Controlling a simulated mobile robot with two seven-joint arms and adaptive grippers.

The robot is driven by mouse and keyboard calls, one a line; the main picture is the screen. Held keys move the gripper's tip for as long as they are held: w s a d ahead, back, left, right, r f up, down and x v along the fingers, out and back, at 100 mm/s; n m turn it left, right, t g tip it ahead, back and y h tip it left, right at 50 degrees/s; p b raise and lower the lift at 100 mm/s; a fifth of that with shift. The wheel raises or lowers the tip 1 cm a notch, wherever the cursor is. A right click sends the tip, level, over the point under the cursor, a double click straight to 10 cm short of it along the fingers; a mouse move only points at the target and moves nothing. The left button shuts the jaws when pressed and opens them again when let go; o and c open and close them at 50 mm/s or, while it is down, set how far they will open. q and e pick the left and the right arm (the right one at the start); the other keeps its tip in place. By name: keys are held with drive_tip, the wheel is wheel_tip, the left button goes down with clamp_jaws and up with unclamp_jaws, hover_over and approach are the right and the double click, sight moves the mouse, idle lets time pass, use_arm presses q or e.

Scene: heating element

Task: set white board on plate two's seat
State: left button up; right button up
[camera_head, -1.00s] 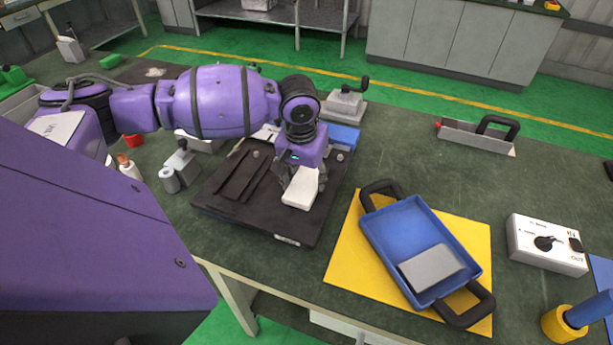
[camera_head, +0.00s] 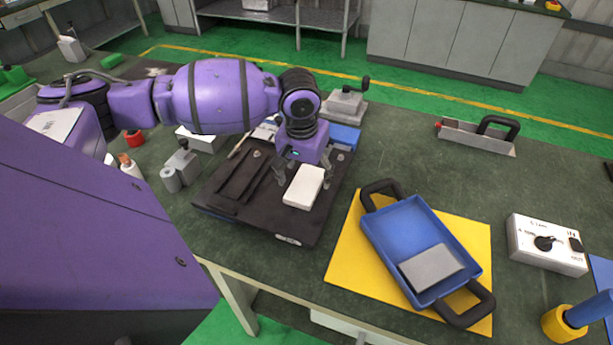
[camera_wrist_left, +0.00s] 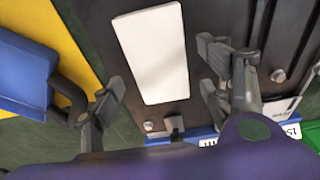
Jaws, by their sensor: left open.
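The white board (camera_head: 304,187) lies flat on the right part of the dark plate (camera_head: 225,208), beside its recessed slots. In the left wrist view the white board (camera_wrist_left: 153,52) lies between my spread fingers, clear of both. My left gripper (camera_head: 302,172) is open just behind the board, above the plate; its fingers also show in the left wrist view (camera_wrist_left: 160,85). Whether the board is fully down in its seat cannot be told. My right gripper is not in view.
A blue tray (camera_head: 392,232) with black handles holds a grey block (camera_head: 432,267) on a yellow mat (camera_head: 342,262), right of the plate. A white switch box (camera_head: 546,244) stands at the right. A grey clamp device (camera_head: 183,168) stands left of the plate.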

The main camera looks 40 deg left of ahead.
sight(304, 187)
use_arm(q)
wheel_tip(304, 187, up, 11)
drive_tip(key=s+p, duration=0.1)
drive_tip(key=shift+s+d, duration=0.2)
drive_tip(key=shift+s, duration=0.05)
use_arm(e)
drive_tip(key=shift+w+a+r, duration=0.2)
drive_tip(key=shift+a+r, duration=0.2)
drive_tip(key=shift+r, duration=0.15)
use_arm(q)
drive_tip(key=shift+f, duration=0.15)
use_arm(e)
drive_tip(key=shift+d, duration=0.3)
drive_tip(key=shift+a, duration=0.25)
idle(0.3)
